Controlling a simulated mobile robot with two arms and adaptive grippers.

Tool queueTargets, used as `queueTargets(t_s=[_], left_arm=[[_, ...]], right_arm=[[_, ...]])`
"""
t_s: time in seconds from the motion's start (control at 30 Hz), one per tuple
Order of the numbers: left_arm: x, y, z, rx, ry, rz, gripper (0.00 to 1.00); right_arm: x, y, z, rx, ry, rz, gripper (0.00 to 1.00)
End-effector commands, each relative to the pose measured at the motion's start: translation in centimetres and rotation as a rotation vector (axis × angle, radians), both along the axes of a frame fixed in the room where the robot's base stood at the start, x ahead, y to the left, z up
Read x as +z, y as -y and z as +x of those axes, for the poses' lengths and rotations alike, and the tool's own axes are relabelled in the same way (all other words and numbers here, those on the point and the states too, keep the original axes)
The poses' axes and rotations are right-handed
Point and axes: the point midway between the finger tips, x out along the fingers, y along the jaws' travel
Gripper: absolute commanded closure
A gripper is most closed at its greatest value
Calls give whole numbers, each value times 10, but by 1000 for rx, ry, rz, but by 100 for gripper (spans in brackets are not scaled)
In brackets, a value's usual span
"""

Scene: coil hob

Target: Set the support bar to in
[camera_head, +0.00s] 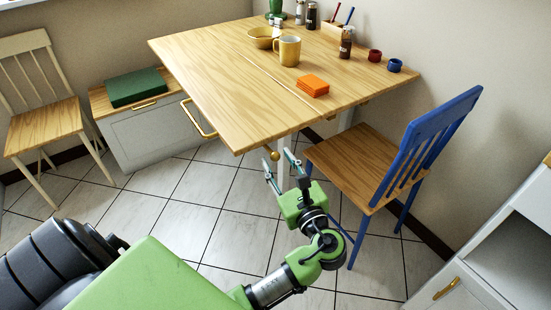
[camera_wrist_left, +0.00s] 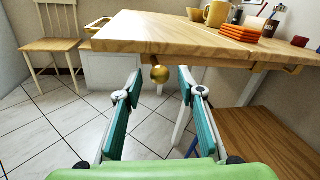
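The wooden table (camera_head: 215,75) has a hinged leaf joint across its top. My right gripper is not in view.
A blue chair (camera_head: 425,145) with a wooden seat stands right of the gripper. A gold handle (camera_head: 198,120) sticks out at the table's left side. A mug (camera_head: 289,51) and orange coasters (camera_head: 313,85) stand on top. Tiled floor at front left is clear.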

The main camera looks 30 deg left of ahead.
Motion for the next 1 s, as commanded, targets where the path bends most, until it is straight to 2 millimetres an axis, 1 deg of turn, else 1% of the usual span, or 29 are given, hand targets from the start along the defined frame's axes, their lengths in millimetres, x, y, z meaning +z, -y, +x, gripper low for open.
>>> queueTargets(t_s=[0.03, 0.1, 0.2, 0.5, 0.53, 0.57, 0.6, 0.67, 0.87, 1.0], left_arm=[[-1, -6, 4, 1, 0, 2, 65], [-1, -12, 8, 1, 0, 1, 65], [0, -17, 11, -1, 0, 0, 65], [0, -19, 13, 0, -1, -1, 65], [0, -19, 13, 0, -1, 0, 67], [0, -19, 13, 0, -1, 0, 75], [0, -19, 13, 0, -1, 0, 85], [0, -19, 13, 0, -1, 0, 100], [0, -19, 13, 0, -1, 0, 100], [0, -25, 19, 2, -2, 1, 100]], right_arm=[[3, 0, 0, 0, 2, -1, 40], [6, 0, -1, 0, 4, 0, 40], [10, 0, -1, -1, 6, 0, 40], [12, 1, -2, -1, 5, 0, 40], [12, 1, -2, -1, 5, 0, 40], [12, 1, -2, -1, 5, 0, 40], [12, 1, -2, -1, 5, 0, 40], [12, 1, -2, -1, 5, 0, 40], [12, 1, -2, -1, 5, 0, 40], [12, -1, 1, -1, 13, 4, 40]])
